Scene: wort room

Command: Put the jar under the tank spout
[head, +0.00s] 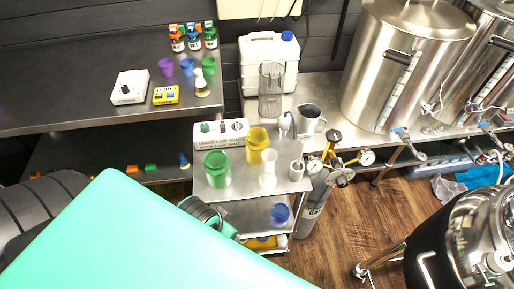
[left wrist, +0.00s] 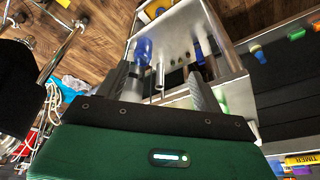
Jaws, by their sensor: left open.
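Several coloured jars are in view, and I cannot tell which one the task means. A green jar (head: 217,170) and a yellow jar (head: 257,146) stand on the top of the steel cart (head: 240,190). A blue jar (head: 279,214) stands on a lower shelf; it also shows in the left wrist view (left wrist: 143,52), beyond the left-hand finger. My left gripper (left wrist: 160,85) is open with nothing held between its fingers, facing the cart. My right gripper is not in view.
A white cup (head: 268,168) and a white control box (head: 221,132) share the cart top. A gas cylinder (head: 314,200) with gauges stands right of the cart. A clear cylinder (head: 271,95) and a metal jug (head: 309,120) occupy the bench. A black kettle (head: 455,240) stands front right.

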